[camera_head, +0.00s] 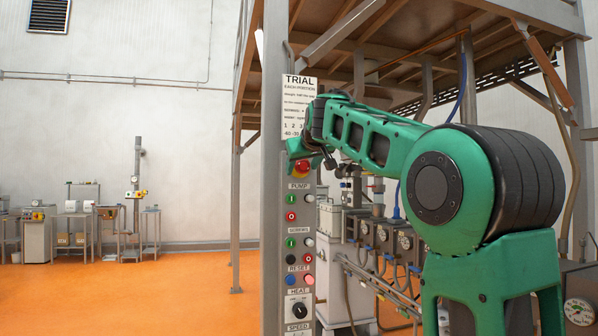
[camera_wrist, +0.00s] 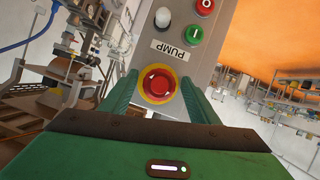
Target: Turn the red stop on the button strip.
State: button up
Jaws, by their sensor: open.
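The red stop (camera_wrist: 158,84) is a round red mushroom button on a yellow ring, on the grey button strip (camera_wrist: 172,68). In the head view the red stop (camera_head: 302,167) sits at the top of the strip, above the PUMP label, partly covered by my gripper. My gripper (camera_wrist: 158,88) is open. In the wrist view its two green fingers stand to the left and right of the red stop, with a gap on each side. I cannot tell how far the fingertips are from the strip's face. In the head view my gripper (camera_head: 300,150) is at the strip's upper end.
Below the stop, the strip carries a PUMP label (camera_head: 299,186), green and red buttons, lamps and a black HEAT knob (camera_head: 299,310). A paper sign (camera_head: 298,105) hangs above. Machinery (camera_head: 375,240) stands to the right. The orange floor at left is open.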

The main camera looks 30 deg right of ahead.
jog(key=shift+w, duration=0.1)
jog(key=shift+c, duration=0.5)
jog(key=c, duration=0.9)
jog(key=shift+c, duration=0.2)
jog(key=shift+d, duration=0.1)
jog(key=shift+m+y, duration=0.8)
jog(key=shift+m, duration=0.4)
jog(key=shift+f+m+t+y, duration=0.1)
jog(key=shift+m+t+y, duration=0.7)
jog(key=shift+m, duration=0.6)
